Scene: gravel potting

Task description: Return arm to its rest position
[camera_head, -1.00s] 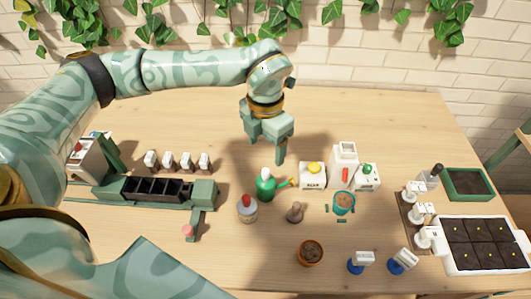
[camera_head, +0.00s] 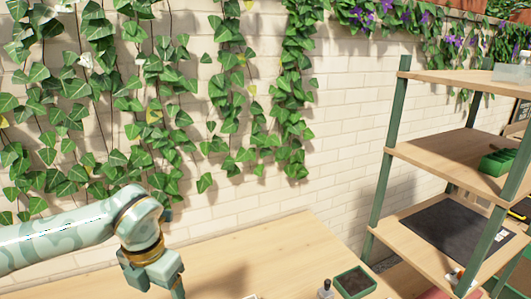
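My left arm (camera_head: 60,240) comes in from the left edge, pale green with a swirl pattern. Its wrist has a gold band and bends downward. My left gripper (camera_head: 170,286) hangs over the wooden table (camera_head: 255,255) at the lower left. Its fingertips are largely cut off by the bottom edge, so I cannot tell if it is open or shut, and no held object shows. My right arm and gripper are out of view.
A green tray of dark soil (camera_head: 355,282) and a small dark-handled tool (camera_head: 326,289) are at the bottom edge. A shelf rack (camera_head: 455,155) with a dark mat (camera_head: 450,235) and a green container (camera_head: 498,162) stands at right. An ivy-covered brick wall (camera_head: 345,130) is behind.

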